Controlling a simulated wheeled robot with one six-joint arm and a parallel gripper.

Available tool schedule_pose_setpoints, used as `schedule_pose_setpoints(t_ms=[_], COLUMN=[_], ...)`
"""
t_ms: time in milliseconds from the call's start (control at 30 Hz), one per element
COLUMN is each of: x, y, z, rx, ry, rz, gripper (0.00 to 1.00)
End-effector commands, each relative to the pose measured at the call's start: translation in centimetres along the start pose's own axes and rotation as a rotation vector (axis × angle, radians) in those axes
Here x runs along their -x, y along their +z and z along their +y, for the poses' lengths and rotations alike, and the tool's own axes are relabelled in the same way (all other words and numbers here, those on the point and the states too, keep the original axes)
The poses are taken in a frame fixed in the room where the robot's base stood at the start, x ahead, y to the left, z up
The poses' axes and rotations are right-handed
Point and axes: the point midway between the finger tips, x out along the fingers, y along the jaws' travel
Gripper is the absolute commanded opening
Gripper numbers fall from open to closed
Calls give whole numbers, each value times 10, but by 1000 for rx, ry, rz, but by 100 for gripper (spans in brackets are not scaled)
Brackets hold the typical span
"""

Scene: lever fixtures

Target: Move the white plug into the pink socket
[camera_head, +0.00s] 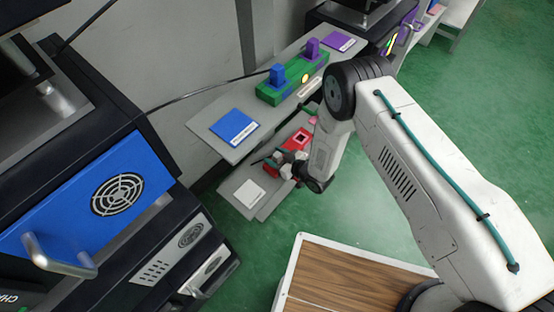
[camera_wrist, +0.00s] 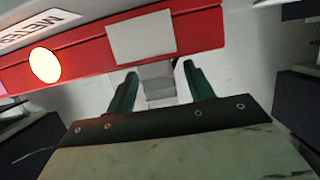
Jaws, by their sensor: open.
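In the wrist view, a plain white block face (camera_wrist: 141,36), seemingly the white plug, shows against the red box (camera_wrist: 205,30). A narrower pale grey part (camera_wrist: 157,80) sits below it between my fingertips; I cannot tell for sure that it is the plug's handle. My gripper (camera_wrist: 160,70) is open, one teal finger on each side of this part, with gaps visible. In the head view, my gripper (camera_head: 277,162) is at the red box (camera_head: 292,142) on the lower shelf, hiding part of it. A small pink patch (camera_head: 312,120) shows behind my arm; the pink socket itself is not clear.
A lit lamp (camera_wrist: 45,65) and a label are on the red box. The upper shelf holds a green box (camera_head: 290,82) with blue (camera_head: 277,75) and purple (camera_head: 312,48) plugs, near my arm. A white card (camera_head: 249,193) lies on the lower shelf. Cabinets stand at left.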

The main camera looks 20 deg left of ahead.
Motion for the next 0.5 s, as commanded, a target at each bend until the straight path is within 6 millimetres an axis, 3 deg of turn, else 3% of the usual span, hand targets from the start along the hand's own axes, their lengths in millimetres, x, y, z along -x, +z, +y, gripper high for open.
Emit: schedule_pose_setpoints(t_ms=[300,500], x=[-10,-9], y=[-1,-1], z=[-2,-2], rx=[1,1], ry=[-3,-3], rz=[-1,-1], gripper=[53,4])
